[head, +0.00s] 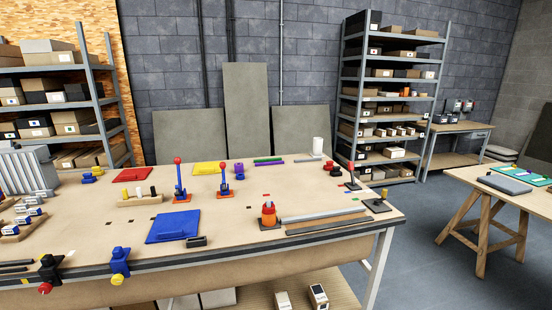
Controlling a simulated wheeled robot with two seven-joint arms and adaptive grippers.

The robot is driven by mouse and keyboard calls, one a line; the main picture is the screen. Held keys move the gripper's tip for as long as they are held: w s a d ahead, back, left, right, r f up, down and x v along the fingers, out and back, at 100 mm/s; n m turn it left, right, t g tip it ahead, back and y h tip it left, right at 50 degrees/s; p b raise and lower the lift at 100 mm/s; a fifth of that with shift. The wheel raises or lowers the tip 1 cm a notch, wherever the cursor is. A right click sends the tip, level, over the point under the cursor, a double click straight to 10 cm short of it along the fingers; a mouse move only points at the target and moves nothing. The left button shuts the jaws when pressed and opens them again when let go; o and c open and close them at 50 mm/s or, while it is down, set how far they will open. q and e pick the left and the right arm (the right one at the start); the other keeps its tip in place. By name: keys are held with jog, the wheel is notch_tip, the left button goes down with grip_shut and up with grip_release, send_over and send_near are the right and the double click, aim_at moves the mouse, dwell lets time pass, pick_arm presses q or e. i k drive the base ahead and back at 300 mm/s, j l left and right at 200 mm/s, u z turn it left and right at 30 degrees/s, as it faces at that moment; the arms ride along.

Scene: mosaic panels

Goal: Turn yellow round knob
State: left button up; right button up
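A yellow round knob (117,279) sits on the front of a blue housing (120,261) at the front edge of the workbench, in the lower left of the head view. To its left, a red round knob (45,288) sits on a black housing (50,268) at the same edge. Smaller yellow tops show on a blue base (89,178) at the back left and on a black plate (378,205) at the right end. Neither of my grippers is in view.
The workbench (110,213) carries upright red-topped levers (178,180), a blue panel (173,226), a yellow panel (209,168) and an orange-and-red piece (268,213). Long bars (325,216) lie at right. Shelves stand behind. Floor (440,265) is clear between this bench and the right table.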

aim_at(117, 279)
jog(key=u, duration=1.3)
